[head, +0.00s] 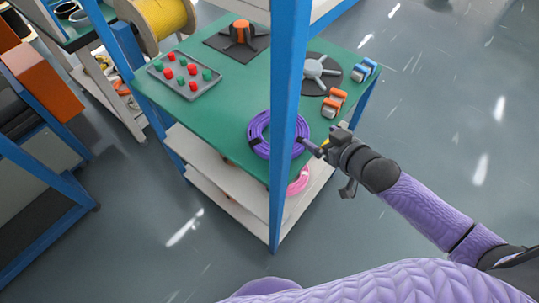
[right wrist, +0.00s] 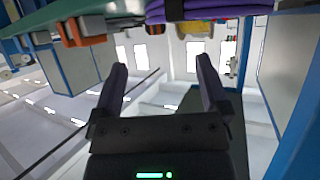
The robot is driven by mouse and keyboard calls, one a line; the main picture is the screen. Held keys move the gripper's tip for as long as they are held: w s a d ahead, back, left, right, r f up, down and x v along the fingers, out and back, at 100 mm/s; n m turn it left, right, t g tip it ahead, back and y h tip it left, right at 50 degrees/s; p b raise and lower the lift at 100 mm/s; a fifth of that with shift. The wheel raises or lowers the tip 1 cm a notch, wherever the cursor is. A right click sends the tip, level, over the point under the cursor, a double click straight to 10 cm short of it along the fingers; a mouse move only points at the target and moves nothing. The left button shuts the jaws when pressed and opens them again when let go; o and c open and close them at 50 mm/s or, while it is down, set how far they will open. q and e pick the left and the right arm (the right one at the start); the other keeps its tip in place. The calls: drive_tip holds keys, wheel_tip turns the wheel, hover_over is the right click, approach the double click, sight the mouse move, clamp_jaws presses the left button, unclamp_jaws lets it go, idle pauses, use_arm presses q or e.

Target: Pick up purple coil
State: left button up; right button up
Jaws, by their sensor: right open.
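The purple coil (head: 259,133) lies on the green tabletop (head: 222,112) near its front corner, partly hidden behind a blue post. My right gripper (head: 316,148) is just right of the coil in the head view, at the table's edge, and no coil is between its fingers. In the right wrist view the gripper (right wrist: 160,85) is open and empty, its two fingers apart. The purple coil (right wrist: 200,10) shows at the top of that view, beyond the fingertips. My left gripper is not in view.
A blue post (head: 286,80) stands in front of the coil. A grey tray (head: 184,76) with red and green pieces, a dark round base with a grey hub (head: 318,69), and orange (head: 334,102) and blue (head: 364,70) items share the table. A pink coil (head: 298,182) sits on the shelf below.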

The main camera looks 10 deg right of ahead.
sight(300, 124)
drive_tip(key=b+x, duration=0.6)
drive_tip(key=x, duration=0.3)
drive_tip(key=shift+w+f, duration=0.3)
drive_tip(key=shift+f, duration=0.05)
drive_tip(key=shift+w+a, duration=0.1)
drive_tip(key=shift+w, duration=0.05)
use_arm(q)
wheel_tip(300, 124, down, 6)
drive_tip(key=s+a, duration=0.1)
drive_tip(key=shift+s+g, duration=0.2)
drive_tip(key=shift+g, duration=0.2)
use_arm(e)
drive_tip(key=shift+r, duration=0.15)
drive_tip(key=shift+c, duration=0.2)
drive_tip(key=shift+c, duration=1.1)
drive_tip(key=c, duration=1)
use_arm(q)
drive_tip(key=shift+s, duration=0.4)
use_arm(e)
clamp_jaws()
